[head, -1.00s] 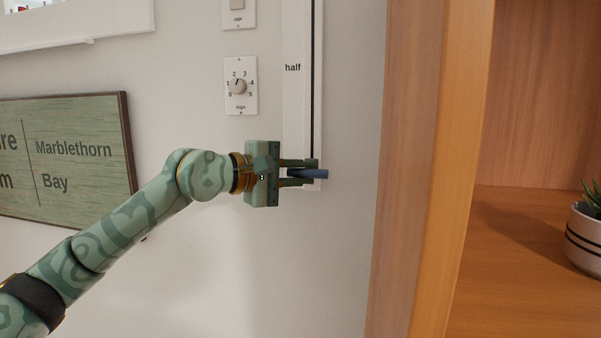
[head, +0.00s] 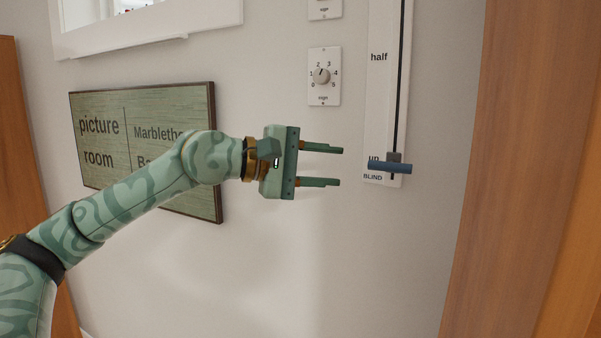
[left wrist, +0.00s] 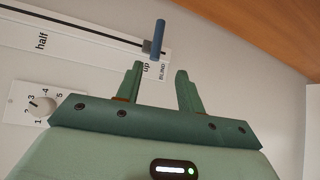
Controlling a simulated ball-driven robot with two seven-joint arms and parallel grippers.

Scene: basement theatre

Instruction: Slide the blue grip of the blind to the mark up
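The blue grip (head: 390,167) is a short horizontal bar on a dark slider at the lower end of the blind's track (head: 399,100). It sits beside the printed word "up", just above the label "BLIND". My left gripper (head: 341,167) is open and empty, to the left of the grip and apart from it, its fingers pointing right. In the left wrist view the blue grip (left wrist: 158,38) stands beyond the open fingertips, beside the "up" mark (left wrist: 147,68). My right gripper is not in view.
A dial plate (head: 323,76) is on the wall left of the track. A green sign (head: 150,140) hangs behind my left arm. A wooden cabinet side (head: 520,170) stands to the right. The wall below the track is clear.

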